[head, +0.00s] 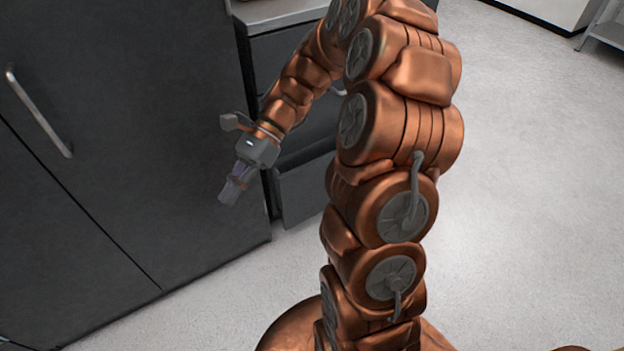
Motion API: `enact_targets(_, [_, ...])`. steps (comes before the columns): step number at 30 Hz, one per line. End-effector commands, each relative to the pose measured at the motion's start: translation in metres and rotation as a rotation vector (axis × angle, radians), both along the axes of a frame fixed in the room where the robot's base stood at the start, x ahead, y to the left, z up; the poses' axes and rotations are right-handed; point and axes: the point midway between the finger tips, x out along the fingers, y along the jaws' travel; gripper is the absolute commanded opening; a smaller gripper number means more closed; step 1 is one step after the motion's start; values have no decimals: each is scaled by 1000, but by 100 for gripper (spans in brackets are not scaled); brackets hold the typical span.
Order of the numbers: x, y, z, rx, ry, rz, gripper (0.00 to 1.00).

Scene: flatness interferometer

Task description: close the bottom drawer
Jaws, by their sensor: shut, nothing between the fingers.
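The bottom drawer (303,193) is the dark grey lowest front of a drawer unit, low in the middle of the head view. My arm covers its right part and some of the unit above it. I cannot tell from this view how far it stands out. My gripper (229,197) is shut and empty, pointing down and left. In the picture it lies left of the drawer front, over the dark tall cabinet, apart from the drawer.
A tall dark cabinet (130,120) with a bar handle (38,112) fills the left side. The drawer unit has a light top (275,12). Pale floor (530,190) is clear to the right. A grey shelf stand (605,32) is at the far right.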

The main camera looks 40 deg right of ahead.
Motion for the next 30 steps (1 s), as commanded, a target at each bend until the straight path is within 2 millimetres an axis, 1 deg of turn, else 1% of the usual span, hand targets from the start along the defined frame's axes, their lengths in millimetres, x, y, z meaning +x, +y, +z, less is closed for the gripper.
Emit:
enact_targets(1, [12, -9, -13, 27, 51, -63, 0])
enact_targets(3, [28, -22, -22, 64, 114, -149, 0])
enact_targets(5, [41, -33, -32, 97, 175, -219, 0])
enact_targets(8, [60, -55, -48, 156, 275, -333, 0])
enact_targets(9, [68, -66, -55, 179, 313, -381, 0])
enact_targets(11, [79, -82, -67, 214, 373, -450, 0])
enact_targets(12, [85, -93, -76, 238, 414, -494, 0])
enact_targets(14, [93, -110, -88, 277, 473, -561, 0])
enact_targets(16, [102, -133, -105, 321, 544, -636, 0])
enact_targets(20, [111, -176, -138, 411, 676, -769, 0])
enact_targets(24, [114, -226, -179, 508, 814, -911, 0])
enact_targets(28, [106, -273, -220, 603, 944, -1031, 0])
enact_targets(30, [98, -297, -242, 658, 1013, -1092, 0])
